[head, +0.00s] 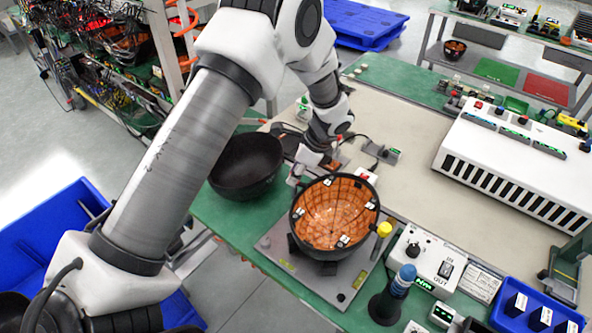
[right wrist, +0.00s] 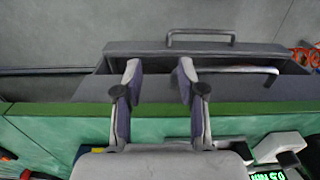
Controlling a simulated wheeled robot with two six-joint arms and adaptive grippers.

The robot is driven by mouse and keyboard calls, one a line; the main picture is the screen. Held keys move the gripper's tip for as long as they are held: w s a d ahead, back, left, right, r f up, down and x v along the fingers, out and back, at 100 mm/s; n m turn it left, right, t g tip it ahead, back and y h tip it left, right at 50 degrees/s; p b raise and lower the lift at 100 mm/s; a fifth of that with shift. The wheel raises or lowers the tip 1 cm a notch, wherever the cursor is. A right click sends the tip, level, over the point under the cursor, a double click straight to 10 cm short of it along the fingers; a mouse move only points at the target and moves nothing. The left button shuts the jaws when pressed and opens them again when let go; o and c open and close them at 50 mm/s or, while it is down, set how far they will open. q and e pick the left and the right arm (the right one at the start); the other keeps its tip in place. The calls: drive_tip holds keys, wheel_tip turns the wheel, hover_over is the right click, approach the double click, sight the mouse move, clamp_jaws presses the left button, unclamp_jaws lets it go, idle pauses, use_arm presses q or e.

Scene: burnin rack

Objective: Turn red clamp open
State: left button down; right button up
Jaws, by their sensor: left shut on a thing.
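A black bowl-shaped fixture (head: 334,214) with an orange, gridded inside and small white tabs stands on a grey plate (head: 275,243) on the bench. My left gripper (head: 298,174) is at the fixture's far left rim, pointing down. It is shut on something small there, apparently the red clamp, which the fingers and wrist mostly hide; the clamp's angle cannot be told. A small white and red part (head: 367,177) shows behind the rim, right of the gripper. In the right wrist view my right gripper (right wrist: 155,82) is open and empty, fingers apart above the bench edge.
An empty black bowl (head: 246,165) sits left of the fixture. A yellow-capped post (head: 383,231), a control box (head: 424,260) and a blue-topped tool (head: 402,280) stand to its right. A white vented unit (head: 513,165) is farther right. The beige mat between is mostly clear.

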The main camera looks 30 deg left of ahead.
use_arm(q)
drive_tip(key=n, duration=0.1)
drive_tip(key=n+g, duration=0.1)
drive_tip(key=n, duration=0.1)
drive_tip(key=shift+s+f+n+h+p, duration=0.1)
drive_tip(key=shift+f+n+h+p, duration=0.05)
drive_tip(key=shift+n+h+p, duration=0.2)
drive_tip(key=n+g+h, duration=0.1)
drive_tip(key=n, duration=0.2)
drive_tip(key=shift+a+n, duration=0.1)
drive_tip(key=shift+n, duration=0.15)
drive_tip(key=n+g+h, duration=0.1)
drive_tip(key=n, duration=0.2)
drive_tip(key=shift+n+p, duration=0.3)
drive_tip(key=shift+p, duration=0.1)
drive_tip(key=shift+a+n+h, duration=0.1)
drive_tip(key=shift+n+h, duration=0.85)
drive_tip(key=shift+n, duration=1.25)
drive_tip(key=c, duration=0.9)
unclamp_jaws()
drive_tip(key=shift+o, duration=0.2)
